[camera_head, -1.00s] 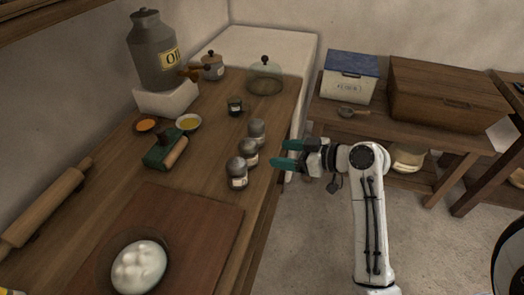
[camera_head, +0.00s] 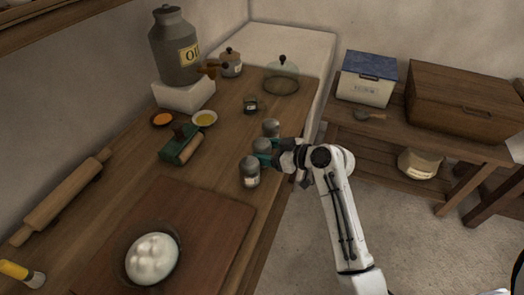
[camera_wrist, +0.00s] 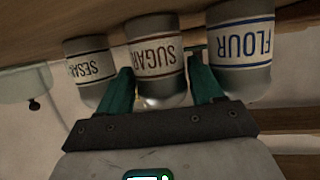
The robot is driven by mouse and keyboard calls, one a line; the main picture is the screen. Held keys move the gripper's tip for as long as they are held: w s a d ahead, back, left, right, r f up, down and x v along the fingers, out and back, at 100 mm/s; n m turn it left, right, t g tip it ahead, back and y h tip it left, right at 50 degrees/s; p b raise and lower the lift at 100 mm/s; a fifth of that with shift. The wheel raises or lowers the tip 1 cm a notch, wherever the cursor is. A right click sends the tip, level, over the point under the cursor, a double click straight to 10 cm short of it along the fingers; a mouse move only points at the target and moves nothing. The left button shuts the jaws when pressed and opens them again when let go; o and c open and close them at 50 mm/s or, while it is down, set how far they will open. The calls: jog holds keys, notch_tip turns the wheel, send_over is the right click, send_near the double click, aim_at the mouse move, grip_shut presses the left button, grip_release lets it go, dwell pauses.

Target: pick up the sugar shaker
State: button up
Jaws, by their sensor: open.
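The sugar shaker (camera_wrist: 157,62) is a metal-topped jar with a label reading SUGAR, upside down in the wrist view. It stands between the two teal fingers of my gripper (camera_wrist: 163,85), which are open on either side of it. In the head view the sugar shaker (camera_head: 263,146) is the middle of three shakers in a row and is partly hidden by my gripper (camera_head: 265,153). The flour shaker (camera_wrist: 240,50) and the sesame shaker (camera_wrist: 91,70) stand close on each side. Whether the fingers touch the sugar shaker I cannot tell.
The near shaker (camera_head: 250,172) and far shaker (camera_head: 271,128) leave little side room. A cutting board (camera_head: 205,215) with a bowl (camera_head: 152,260) lies nearer.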

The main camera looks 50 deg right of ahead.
jog(key=shift+c, duration=0.4)
jog(key=c, duration=0.7)
